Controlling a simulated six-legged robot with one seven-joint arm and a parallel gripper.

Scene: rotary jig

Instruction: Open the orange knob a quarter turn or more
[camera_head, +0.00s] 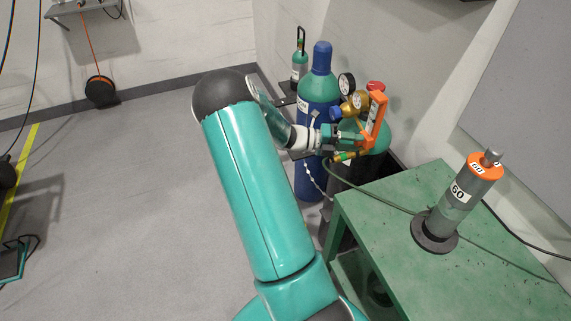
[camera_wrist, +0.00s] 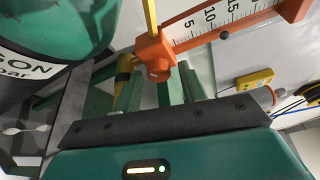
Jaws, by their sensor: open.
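An orange frame (camera_head: 375,122) with a pale scale stands by the gas bottles. It fills the top of the wrist view (camera_wrist: 225,22), with numbers 5, 10 and 15 and a yellow rod beside it. A small orange knob-like end (camera_wrist: 158,70) shows at its lower end; I cannot tell for certain whether it is the task's knob. My gripper (camera_head: 358,140) is open and close to the lower part of this frame. In the wrist view its fingers (camera_wrist: 160,85) reach up near the orange end. Contact between them cannot be told.
A blue bottle (camera_head: 316,92) and a green bottle (camera_head: 375,137) stand around the gripper, with brass fittings and gauges (camera_head: 347,84). A green table (camera_head: 390,225) at the right bears a grey cylinder (camera_head: 452,205) with an orange cap marked 60. The floor (camera_head: 130,200) at left is mostly clear.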

